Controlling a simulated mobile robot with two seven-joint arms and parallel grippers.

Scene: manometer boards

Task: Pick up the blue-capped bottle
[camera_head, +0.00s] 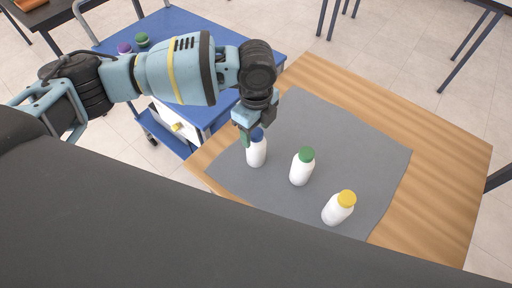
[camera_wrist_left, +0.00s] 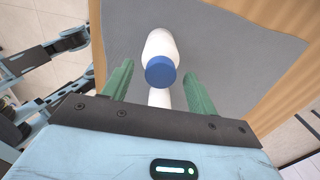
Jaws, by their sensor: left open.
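The blue-capped bottle (camera_head: 257,153) is white and stands upright on a grey mat (camera_head: 300,120). My left gripper (camera_head: 250,130) is directly above it, with its green fingers close to the cap. In the left wrist view the blue cap (camera_wrist_left: 160,73) lies between the two open fingers of the left gripper (camera_wrist_left: 159,76), with a gap on each side. A white shape shows below the cap; I cannot tell what it is. My right gripper is not in view.
A green-capped bottle (camera_head: 302,167) and a yellow-capped bottle (camera_head: 339,208) stand on the mat to the right. The mat lies on a wooden table (camera_head: 450,170). A blue-topped cart (camera_head: 190,22) holding purple and green items is at the back left.

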